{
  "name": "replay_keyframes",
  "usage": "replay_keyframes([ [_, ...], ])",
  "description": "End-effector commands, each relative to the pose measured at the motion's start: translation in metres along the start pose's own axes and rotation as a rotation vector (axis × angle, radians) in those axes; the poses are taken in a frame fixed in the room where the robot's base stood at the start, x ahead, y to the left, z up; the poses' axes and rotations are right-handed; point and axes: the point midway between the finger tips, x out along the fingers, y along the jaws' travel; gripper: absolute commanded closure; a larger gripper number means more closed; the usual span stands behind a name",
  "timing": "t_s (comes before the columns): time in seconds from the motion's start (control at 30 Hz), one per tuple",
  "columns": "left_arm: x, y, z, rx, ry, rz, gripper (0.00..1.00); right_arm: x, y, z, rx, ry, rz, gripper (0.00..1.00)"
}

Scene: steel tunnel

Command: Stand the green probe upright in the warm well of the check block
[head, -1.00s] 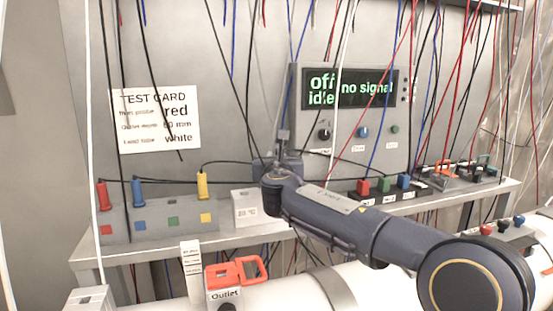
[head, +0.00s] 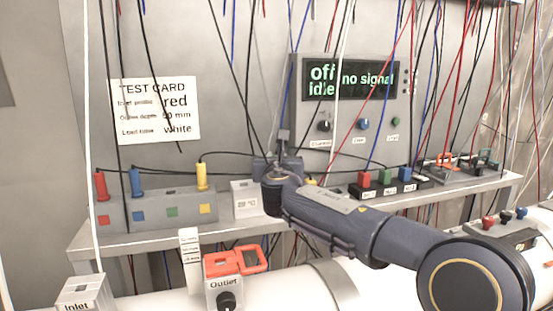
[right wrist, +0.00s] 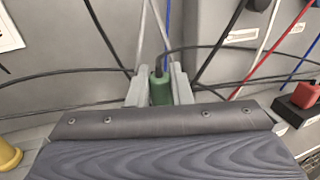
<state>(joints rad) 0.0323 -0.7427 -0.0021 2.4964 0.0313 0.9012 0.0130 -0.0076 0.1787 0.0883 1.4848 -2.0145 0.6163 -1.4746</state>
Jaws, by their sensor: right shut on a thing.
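My right gripper (right wrist: 160,80) is shut on the green probe (right wrist: 160,90); the probe's green body shows between the two grey fingers in the right wrist view. In the head view the right gripper (head: 277,165) is above the bench shelf, and the probe cannot be made out there. A small white block (head: 245,200) with a temperature label, apparently the check block, stands just left of and below the gripper. The gripper hides part of it, and I cannot tell its wells apart. My left gripper is not in view.
A grey rack (head: 156,211) holds red, blue and yellow probes, with its green-marked place empty. Coloured blocks (head: 384,176) stand on the shelf at right. A display panel (head: 350,110) and hanging cables are behind. White pipes with Inlet and Outlet fittings (head: 224,287) run in front.

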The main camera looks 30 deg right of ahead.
Motion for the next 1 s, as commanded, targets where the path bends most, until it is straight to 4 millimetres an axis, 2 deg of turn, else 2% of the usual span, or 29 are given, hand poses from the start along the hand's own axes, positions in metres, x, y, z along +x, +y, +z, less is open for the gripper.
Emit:
replay_keyframes([
  [0.07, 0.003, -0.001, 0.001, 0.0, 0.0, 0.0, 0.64, 0.0, 0.0, -0.003, 0.0, 0.0, 0.0, 1.0],
  [0.1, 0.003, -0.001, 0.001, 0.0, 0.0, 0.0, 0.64, 0.0, 0.0, -0.003, 0.0, 0.0, 0.0, 0.8],
  [0.3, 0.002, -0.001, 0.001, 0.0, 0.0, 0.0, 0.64, 0.0, 0.0, -0.002, 0.0, 0.0, 0.0, 0.56],
  [0.63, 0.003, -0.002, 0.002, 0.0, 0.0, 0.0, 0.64, -0.005, 0.0, -0.003, 0.0, -0.001, 0.001, 0.56],
  [1.0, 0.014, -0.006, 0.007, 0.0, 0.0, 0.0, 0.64, -0.064, 0.0, -0.003, 0.001, -0.002, 0.002, 0.56],
])
